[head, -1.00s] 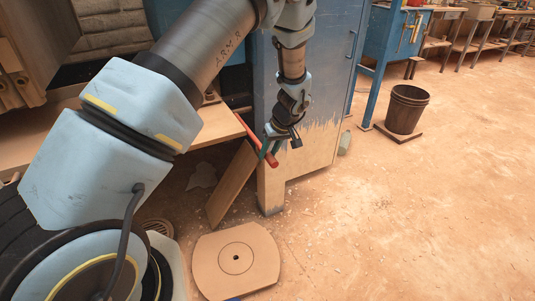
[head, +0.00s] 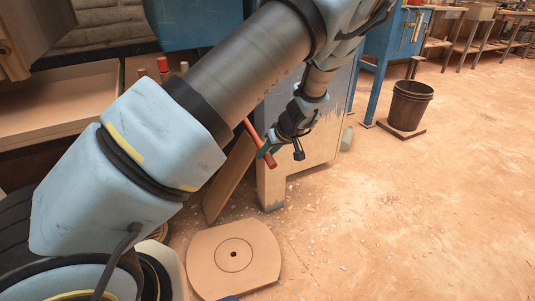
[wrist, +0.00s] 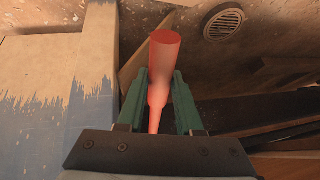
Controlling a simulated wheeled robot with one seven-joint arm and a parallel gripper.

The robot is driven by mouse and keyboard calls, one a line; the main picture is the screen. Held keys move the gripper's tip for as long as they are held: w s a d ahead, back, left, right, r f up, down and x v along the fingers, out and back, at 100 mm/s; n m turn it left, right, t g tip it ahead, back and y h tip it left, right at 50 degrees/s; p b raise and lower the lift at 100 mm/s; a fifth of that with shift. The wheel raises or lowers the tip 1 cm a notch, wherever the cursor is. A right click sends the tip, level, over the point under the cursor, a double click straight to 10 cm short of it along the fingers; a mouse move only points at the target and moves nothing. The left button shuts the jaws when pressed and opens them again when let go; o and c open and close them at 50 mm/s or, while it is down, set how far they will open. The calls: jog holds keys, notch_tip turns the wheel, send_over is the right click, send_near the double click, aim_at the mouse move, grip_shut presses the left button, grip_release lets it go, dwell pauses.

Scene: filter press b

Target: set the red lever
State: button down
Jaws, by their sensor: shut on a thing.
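The red lever (head: 254,133) slants down to the right beside the blue cabinet's bare lower corner in the head view. My gripper (head: 267,149) is shut on it near its lower end. In the wrist view the thick rounded end of the red lever (wrist: 164,52) sticks out past the green fingers of my gripper (wrist: 160,88), with one finger on each side. The lever's narrower shaft runs back between the fingers toward the palm. My arm hides the lever's upper end and mount in the head view.
A blue cabinet (head: 318,150) with worn paint stands directly behind my gripper. A plank (head: 228,180) leans left of it. A round-marked board (head: 252,264) lies on the floor in front. A red-topped handle (head: 163,65) stands at upper left. Floor to the right is open, with a bin (head: 409,105).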

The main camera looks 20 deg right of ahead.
jog(key=shift+f, duration=0.25)
jog(key=c, duration=0.9)
grip_release()
jog(key=shift+f, duration=0.1)
jog(key=o, duration=0.3)
jog(key=shift+r, duration=0.2)
jog(key=v, duration=1)
jog(key=shift+s+d+r, duration=0.1)
jog(key=shift+s+r, duration=0.1)
jog(key=shift+r, duration=0.05)
